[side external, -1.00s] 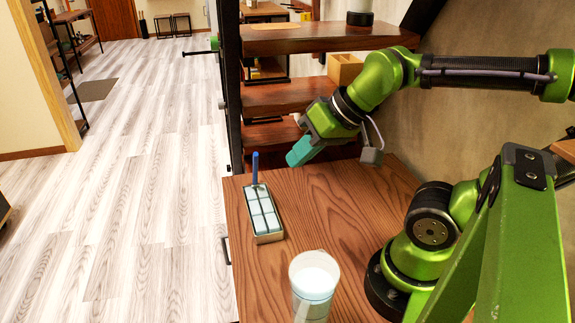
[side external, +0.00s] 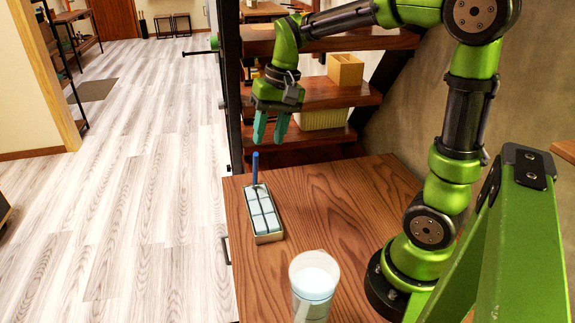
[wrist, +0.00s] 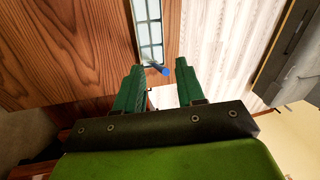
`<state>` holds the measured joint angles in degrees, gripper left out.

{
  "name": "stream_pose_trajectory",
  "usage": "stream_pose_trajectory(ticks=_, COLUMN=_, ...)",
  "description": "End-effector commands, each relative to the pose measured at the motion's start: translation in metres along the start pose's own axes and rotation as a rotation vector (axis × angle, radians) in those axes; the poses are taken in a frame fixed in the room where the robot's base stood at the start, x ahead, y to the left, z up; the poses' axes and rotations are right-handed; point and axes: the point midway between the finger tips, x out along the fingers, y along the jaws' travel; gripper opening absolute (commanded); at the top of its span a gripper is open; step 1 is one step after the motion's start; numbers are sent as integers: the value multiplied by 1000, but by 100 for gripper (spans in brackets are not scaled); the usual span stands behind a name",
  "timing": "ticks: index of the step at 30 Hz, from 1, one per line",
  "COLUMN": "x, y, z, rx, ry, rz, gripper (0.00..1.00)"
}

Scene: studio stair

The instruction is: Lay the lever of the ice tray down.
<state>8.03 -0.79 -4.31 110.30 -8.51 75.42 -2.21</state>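The ice tray (side external: 267,238) is a narrow metal tray with pale blue blocks, lying on the wooden cabinet top near its left edge. Its blue lever (side external: 255,169) stands upright at the tray's far end. My gripper (side external: 270,142) is above and slightly right of the lever, pointing down, with its teal fingers apart and nothing between them. In the wrist view, the tray (wrist: 149,30) is at the top and the lever's blue tip (wrist: 165,71) shows between and just beyond my open fingertips (wrist: 156,66). The lever is apart from both fingers.
A white cup (side external: 313,283) stands on the cabinet top (side external: 345,215) near the front. Behind are wooden stair treads with a wooden box (side external: 345,69) and a pale ribbed box (side external: 322,117). The cabinet top right of the tray is clear.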

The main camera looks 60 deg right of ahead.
Motion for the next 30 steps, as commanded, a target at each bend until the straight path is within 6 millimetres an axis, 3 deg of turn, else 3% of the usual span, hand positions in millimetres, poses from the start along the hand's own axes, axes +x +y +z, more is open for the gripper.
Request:
stream_pose_trajectory(ticks=3, x=12, y=4, z=-38, rx=105, ry=-122, rz=58, gripper=38)
stream_pose_trajectory(ticks=9, x=18, y=2, z=-78, rx=266, ry=-296, rz=116, gripper=38)
stream_pose_trajectory(ticks=14, x=-3, y=-11, z=-77, rx=314, ry=-344, rz=103, gripper=38)
stream_pose_trajectory(ticks=18, x=-1, y=-12, z=-71, rx=327, ry=-375, rz=102, gripper=38)
stream_pose_trajectory(ticks=23, x=20, y=-7, z=-70, rx=327, ry=-379, rz=101, gripper=38)
stream_pose_trajectory(ticks=30, x=68, y=4, z=-68, rx=328, ry=-379, rz=101, gripper=38)
